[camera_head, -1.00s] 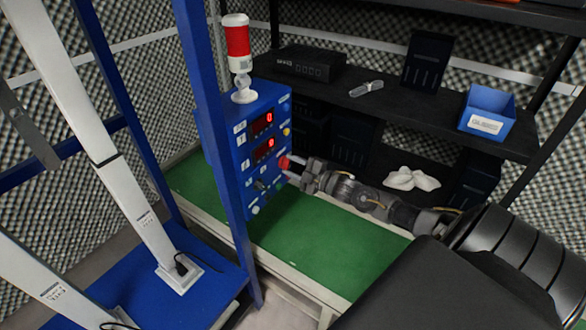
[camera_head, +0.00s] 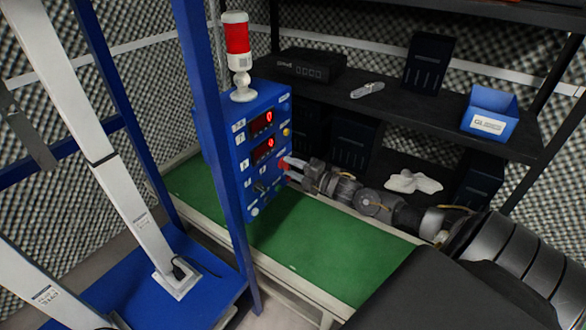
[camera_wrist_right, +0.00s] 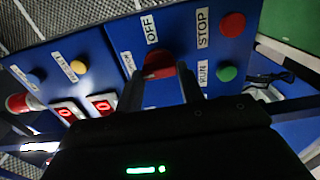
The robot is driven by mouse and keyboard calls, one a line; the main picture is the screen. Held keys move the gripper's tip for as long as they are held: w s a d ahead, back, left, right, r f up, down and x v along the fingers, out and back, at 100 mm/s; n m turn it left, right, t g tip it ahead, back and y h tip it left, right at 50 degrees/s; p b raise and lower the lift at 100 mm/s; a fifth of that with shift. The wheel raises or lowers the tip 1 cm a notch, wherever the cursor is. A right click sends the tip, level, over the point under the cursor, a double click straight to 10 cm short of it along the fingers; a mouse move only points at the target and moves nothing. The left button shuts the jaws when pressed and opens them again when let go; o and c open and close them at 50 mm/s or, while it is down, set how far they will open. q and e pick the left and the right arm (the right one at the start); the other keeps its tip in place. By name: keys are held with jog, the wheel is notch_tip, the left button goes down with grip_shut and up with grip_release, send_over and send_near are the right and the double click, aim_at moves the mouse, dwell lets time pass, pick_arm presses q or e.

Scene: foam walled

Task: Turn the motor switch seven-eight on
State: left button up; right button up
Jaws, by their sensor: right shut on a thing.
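The blue control panel (camera_head: 246,150) stands upright on the green belt, with two lit red displays on its face. My right gripper (camera_head: 286,166) reaches it from the right, with its fingertips at the panel's face. In the right wrist view, my right gripper (camera_wrist_right: 161,88) has one finger on each side of a red switch knob (camera_wrist_right: 158,64) and is shut on it. An OFF label (camera_wrist_right: 149,28) is beside the knob. The knob's other markings are partly hidden by the fingers. My left gripper is not in view.
Near the knob are a red STOP button (camera_wrist_right: 232,24) and a green RUN button (camera_wrist_right: 227,73). A red and white signal lamp (camera_head: 238,50) stands on the panel. A blue post (camera_head: 215,140) rises close to its left. A dark shelf (camera_head: 410,110) holds a blue bin (camera_head: 490,112).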

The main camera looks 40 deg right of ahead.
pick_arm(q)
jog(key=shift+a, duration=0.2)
pick_arm(e)
jog(key=o, duration=1)
jog(key=shift+s, duration=0.1)
jog(key=shift+s+d+f, duration=0.1)
jog(key=shift+s, duration=0.15)
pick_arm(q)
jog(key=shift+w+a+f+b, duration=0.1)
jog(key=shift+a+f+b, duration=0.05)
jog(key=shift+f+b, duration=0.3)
pick_arm(e)
jog(key=v, duration=1)
